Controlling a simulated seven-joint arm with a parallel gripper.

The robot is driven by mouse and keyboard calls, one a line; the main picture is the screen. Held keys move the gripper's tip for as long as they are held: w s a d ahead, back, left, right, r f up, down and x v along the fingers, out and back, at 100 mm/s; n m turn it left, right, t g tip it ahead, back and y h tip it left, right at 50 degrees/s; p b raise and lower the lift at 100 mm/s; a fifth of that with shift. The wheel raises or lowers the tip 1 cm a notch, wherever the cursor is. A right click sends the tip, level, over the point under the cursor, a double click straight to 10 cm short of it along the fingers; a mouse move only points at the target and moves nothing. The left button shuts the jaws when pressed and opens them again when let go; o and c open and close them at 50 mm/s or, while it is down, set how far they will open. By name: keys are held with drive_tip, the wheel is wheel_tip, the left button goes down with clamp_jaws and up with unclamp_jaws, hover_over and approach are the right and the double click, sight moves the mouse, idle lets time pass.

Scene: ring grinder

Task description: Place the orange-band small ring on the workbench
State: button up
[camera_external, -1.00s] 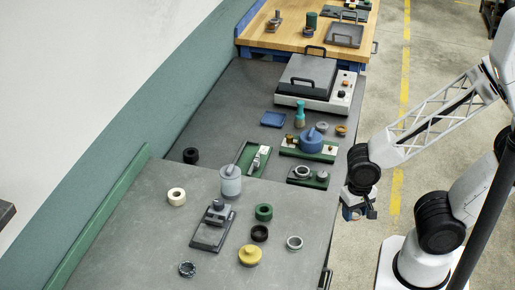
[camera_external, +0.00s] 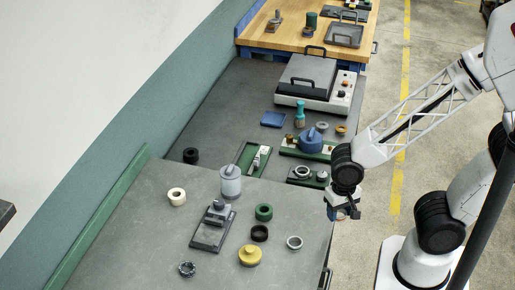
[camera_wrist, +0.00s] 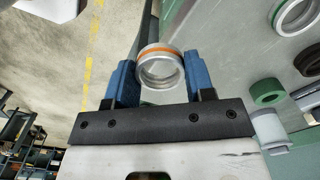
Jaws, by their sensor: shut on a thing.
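The orange-band small ring (camera_wrist: 160,68) is a silvery ring with an orange stripe round its upper rim. My gripper (camera_wrist: 161,78) is shut on it, with one blue finger at each side. In the external view my gripper (camera_external: 342,214) hangs just off the right edge of the near grey workbench (camera_external: 130,235), and the ring is too small there to make out well. In the wrist view floor lies to the left and the bench surface to the right.
On the near bench stand a silvery ring (camera_external: 294,242), a yellow knobbed part (camera_external: 250,255), a black ring (camera_external: 259,233), a green ring (camera_external: 264,212) and a light blue-grey cylinder (camera_external: 230,183). A dark fixture (camera_external: 211,230) lies mid-bench. The bench's front left is clear.

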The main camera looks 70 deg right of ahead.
hover_over(300, 225)
drive_tip(key=shift+a+f, duration=0.1)
drive_tip(key=shift+f, duration=0.45)
idle(0.4)
drive_tip(key=shift+f, duration=1.75)
drive_tip(key=shift+f, duration=0.1)
drive_tip(key=o, duration=0.9)
drive_tip(key=shift+o, duration=0.2)
wheel_tip(300, 225, up, 12)
